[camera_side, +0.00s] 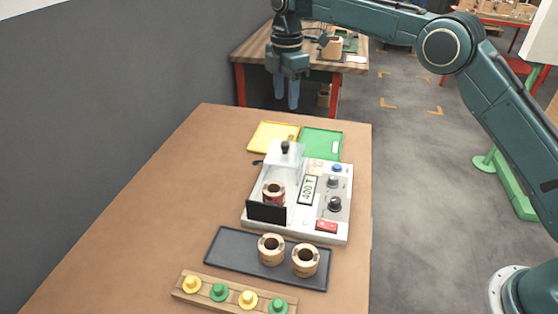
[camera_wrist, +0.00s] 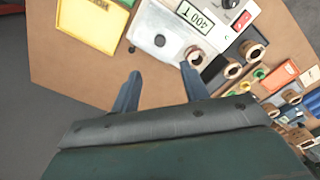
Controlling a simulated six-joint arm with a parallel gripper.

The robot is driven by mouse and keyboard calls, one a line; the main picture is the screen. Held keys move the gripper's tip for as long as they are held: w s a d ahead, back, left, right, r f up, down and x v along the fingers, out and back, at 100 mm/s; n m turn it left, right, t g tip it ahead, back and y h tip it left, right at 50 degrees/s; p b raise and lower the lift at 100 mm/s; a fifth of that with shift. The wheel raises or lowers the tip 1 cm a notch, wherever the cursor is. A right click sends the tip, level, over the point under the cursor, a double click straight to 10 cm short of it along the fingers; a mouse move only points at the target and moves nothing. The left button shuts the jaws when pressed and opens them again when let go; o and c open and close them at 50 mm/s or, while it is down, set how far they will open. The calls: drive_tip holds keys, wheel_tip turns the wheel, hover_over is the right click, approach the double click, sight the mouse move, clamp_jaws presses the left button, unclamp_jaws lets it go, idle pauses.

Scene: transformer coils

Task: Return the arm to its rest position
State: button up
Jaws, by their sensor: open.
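My gripper (camera_side: 287,104) hangs above the far end of the table, fingers pointing down, well clear of everything. In the wrist view my gripper (camera_wrist: 158,78) has its two blue fingers apart with nothing between them. The grey tester (camera_side: 325,213) reads "400 T" and shows in the wrist view (camera_wrist: 158,30). One copper-and-tan coil (camera_side: 273,194) sits on the tester, near its clear cover (camera_side: 283,160) and behind a black panel. Two more coils, a left one (camera_side: 271,249) and a right one (camera_side: 305,260), stand on the dark tray (camera_side: 225,247).
A yellow tray (camera_side: 266,136) and a green tray (camera_side: 321,144) lie behind the tester. A wooden rack (camera_side: 207,298) with yellow and green pegs is at the near edge. A grey wall (camera_side: 90,100) borders the table's left. The table's left part is clear.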

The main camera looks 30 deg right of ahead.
drive_tip(key=shift+r, duration=0.25)
drive_tip(key=s+d+r+m+t, duration=0.1)
drive_tip(key=s+d+r+m, duration=0.3)
drive_tip(key=s+r, duration=0.4)
drive_tip(key=s+d+r+m+t, duration=0.2)
drive_tip(key=s+d+r+m, duration=0.35)
drive_tip(key=s, duration=0.45)
drive_tip(key=s+d+f+m+t, duration=0.1)
drive_tip(key=s+d+f+m, duration=0.1)
drive_tip(key=s, duration=1)
drive_tip(key=s+d+f+m+t, duration=0.1)
drive_tip(key=s+f+m, duration=0.4)
drive_tip(key=s, duration=0.7)
drive_tip(key=shift+s+d+m+t, duration=0.3)
drive_tip(key=shift+d+m, duration=0.05)
drive_tip(key=shift+m, duration=0.4)
